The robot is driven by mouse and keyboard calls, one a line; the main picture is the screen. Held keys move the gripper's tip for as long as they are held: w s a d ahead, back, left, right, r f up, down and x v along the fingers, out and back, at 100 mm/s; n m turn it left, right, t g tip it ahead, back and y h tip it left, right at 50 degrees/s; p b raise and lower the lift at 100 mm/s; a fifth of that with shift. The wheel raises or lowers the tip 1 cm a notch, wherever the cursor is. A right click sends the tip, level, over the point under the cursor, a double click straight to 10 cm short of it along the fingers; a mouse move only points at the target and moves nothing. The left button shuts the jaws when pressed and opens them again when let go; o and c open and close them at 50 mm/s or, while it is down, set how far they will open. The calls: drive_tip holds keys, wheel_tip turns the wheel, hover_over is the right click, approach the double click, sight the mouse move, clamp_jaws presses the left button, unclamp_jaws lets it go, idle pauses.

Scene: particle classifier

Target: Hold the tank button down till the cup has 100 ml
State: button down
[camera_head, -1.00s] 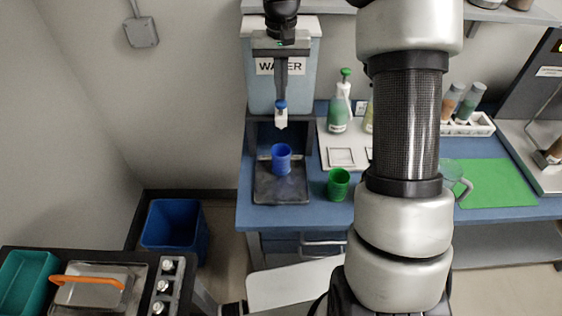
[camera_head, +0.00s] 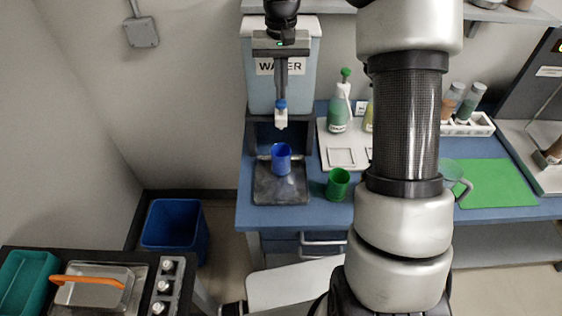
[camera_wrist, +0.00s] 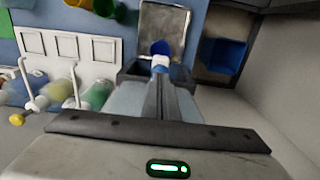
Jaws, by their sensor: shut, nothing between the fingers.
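The water tank (camera_head: 259,88) stands at the back of the blue counter, its label partly hidden by my gripper. The blue button (camera_head: 281,104) tops the white tap at the tank's front. My gripper (camera_head: 281,97) points down with shut fingers, tips at the button; I cannot tell how far it is pressed. The wrist view also shows the fingers (camera_wrist: 162,82) over the white-and-blue tap (camera_wrist: 160,61). The blue cup (camera_head: 281,161) stands upright on a dark tray (camera_head: 282,195) below the tap. Its water level cannot be read, and no stream is clear.
A green cup (camera_head: 338,184) stands right of the tray. A green-filled bottle (camera_head: 338,118) stands on a white tray behind it. My arm hides part of the counter. A green mat (camera_head: 500,183) lies at right. A blue bin (camera_head: 174,228) is on the floor at left.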

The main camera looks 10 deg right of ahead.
drive_tip(key=shift+f, duration=0.15)
drive_tip(key=shift+f+b, duration=0.75)
drive_tip(key=shift+f, duration=0.45)
drive_tip(key=shift+r, duration=0.2)
idle(0.6)
wheel_tip(320, 180, up, 7)
drive_tip(key=p, duration=0.6)
drive_tip(key=shift+f, duration=0.1)
idle(0.8)
